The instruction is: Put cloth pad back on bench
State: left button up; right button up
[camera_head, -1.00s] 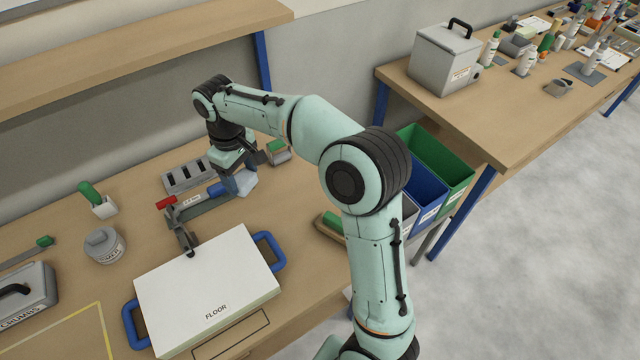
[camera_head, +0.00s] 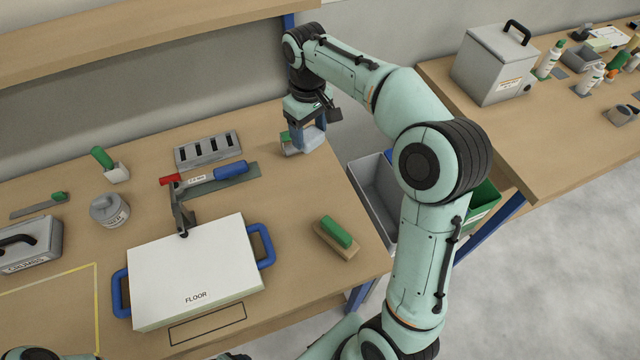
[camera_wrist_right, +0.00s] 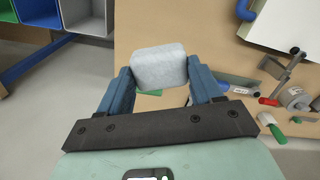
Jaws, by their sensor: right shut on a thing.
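The cloth pad (camera_head: 314,139) is a pale blue-grey block with rounded corners. My right gripper (camera_head: 304,140) is shut on it near the back right edge of the bench (camera_head: 290,195). In the right wrist view the pad (camera_wrist_right: 159,67) sits between the two blue fingers of the gripper (camera_wrist_right: 160,82). I cannot tell whether the pad touches the bench or hangs just above it. My left gripper is not in view.
A small green-and-grey item (camera_head: 285,138) is partly hidden beside the pad. A white FLOOR panel (camera_head: 195,270) with blue handles, a slotted grey block (camera_head: 208,150), a blue-handled tool (camera_head: 230,170) and a green-handled brush (camera_head: 337,235) lie on the bench. Open bins stand right of it.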

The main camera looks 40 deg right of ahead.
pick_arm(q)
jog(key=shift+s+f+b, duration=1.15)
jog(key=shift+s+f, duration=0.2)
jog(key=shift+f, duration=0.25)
pick_arm(e)
jog(key=shift+f, duration=9.95)
jog(key=shift+f, duration=0.15)
jog(key=o, duration=1)
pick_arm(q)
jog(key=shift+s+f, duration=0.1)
